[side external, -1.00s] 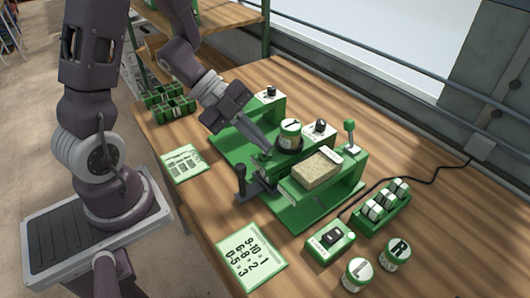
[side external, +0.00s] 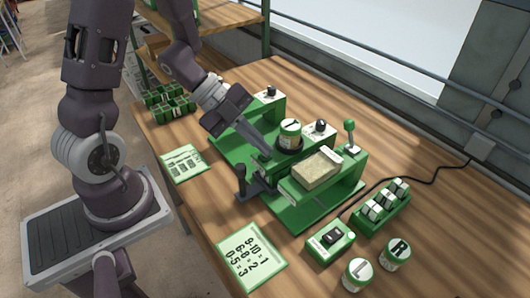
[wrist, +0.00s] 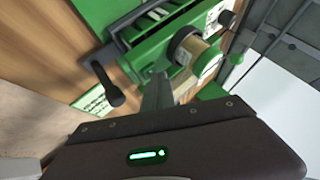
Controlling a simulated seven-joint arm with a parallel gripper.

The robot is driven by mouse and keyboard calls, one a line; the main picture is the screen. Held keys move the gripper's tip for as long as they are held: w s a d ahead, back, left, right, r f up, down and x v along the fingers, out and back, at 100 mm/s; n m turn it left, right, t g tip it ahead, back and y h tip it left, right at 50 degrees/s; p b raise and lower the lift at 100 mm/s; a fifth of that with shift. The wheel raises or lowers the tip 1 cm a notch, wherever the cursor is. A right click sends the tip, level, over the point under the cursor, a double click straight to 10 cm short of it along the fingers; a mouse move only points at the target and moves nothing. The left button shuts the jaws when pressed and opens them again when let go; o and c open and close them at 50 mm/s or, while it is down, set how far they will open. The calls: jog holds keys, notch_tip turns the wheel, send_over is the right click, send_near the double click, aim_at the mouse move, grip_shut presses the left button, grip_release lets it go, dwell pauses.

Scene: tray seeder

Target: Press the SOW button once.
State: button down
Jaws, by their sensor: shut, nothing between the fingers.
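In the wrist view my shut fingers (wrist: 157,82) point at the green machine (wrist: 140,50) beside the jar (wrist: 206,60). I cannot read a SOW label, and the spot under my fingertips is hidden. I cannot tell whether the tips touch.
A black crank handle (side external: 241,180) stands left of the seeder, and a green-knobbed lever (side external: 349,135) at its right. A switch box (side external: 330,240), L jar (side external: 357,275), R jar (side external: 396,253) and roller rack (side external: 383,207) are in front and right. Cards (side external: 250,258) lie at the left.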

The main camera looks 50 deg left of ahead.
aim_at(261, 154)
jog(key=shift+r, duration=0.85)
jog(key=shift+r, duration=2.55)
jog(key=w+a+r+n+t+y, duration=0.3)
jog(key=w+r+t+y, duration=0.1)
jog(key=w+r, duration=0.1)
jog(key=s+a+r+n+t+y, duration=0.25)
jog(key=a+r+n+y, duration=0.35)
jog(key=n, duration=0.3)
jog(key=s+d+f+n+g+h, duration=0.1)
jog(key=s+d+n+g, duration=0.2)
jog(key=s, duration=0.5)
jog(key=s+d+f+n+g+h, duration=0.1)
jog(key=s+d+n+g, duration=0.2)
jog(key=s+d, duration=0.3)
jog(key=s+n, duration=0.1)
jog(key=s, duration=0.2)
jog(key=shift+s+d+f+n+h, duration=0.15)
jog(key=shift+d+f+n+h, duration=0.15)
jog(key=shift+n, duration=0.1)
